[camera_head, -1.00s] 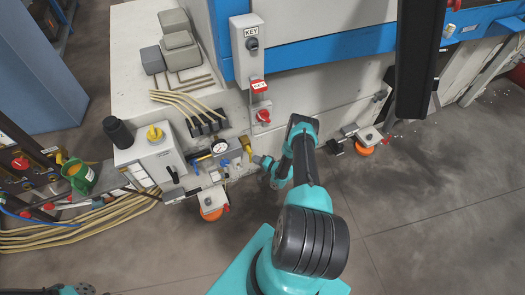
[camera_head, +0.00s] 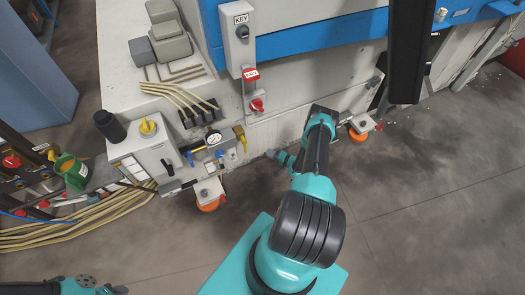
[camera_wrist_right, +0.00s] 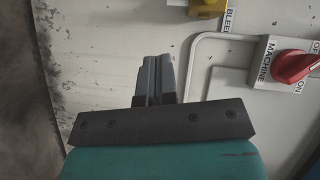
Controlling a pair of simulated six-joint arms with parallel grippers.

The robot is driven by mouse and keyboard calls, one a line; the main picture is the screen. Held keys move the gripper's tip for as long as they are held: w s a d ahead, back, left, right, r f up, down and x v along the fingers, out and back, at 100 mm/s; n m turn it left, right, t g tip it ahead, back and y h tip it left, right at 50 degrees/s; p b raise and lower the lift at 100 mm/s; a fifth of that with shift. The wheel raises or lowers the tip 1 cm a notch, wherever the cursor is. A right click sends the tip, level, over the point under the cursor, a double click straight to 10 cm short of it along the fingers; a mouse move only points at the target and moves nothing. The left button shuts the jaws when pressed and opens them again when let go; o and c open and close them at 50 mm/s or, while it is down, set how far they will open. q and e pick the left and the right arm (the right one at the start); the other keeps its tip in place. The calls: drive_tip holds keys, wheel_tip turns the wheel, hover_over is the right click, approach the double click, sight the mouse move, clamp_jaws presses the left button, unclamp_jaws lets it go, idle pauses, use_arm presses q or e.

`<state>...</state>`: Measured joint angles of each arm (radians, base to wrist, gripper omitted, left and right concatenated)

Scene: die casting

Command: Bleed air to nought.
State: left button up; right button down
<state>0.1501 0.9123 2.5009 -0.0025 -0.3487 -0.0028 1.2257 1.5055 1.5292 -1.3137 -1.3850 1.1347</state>
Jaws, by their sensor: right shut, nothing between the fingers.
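A round white pressure gauge (camera_head: 215,138) sits on the low front of the machine; its needle is too small to read. Just right of it is a yellow bleed handle (camera_head: 240,136). In the right wrist view part of the yellow handle (camera_wrist_right: 208,5) shows at the top edge, beside a partly cut-off label starting "BLEE". My right gripper (camera_head: 272,154) is right of and below the yellow handle, apart from it. In the right wrist view its fingers (camera_wrist_right: 158,62) are shut and empty, in front of the pale machine wall. My left gripper is out of view; only part of my left arm shows.
A red MACHINE switch (camera_head: 257,105) is above the handle; it also shows in the right wrist view (camera_wrist_right: 292,62). A grey KEY box (camera_head: 240,45) is higher.

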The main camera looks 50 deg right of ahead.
drive_tip(key=shift+s+d, duration=0.15)
drive_tip(key=shift+s, duration=1.05)
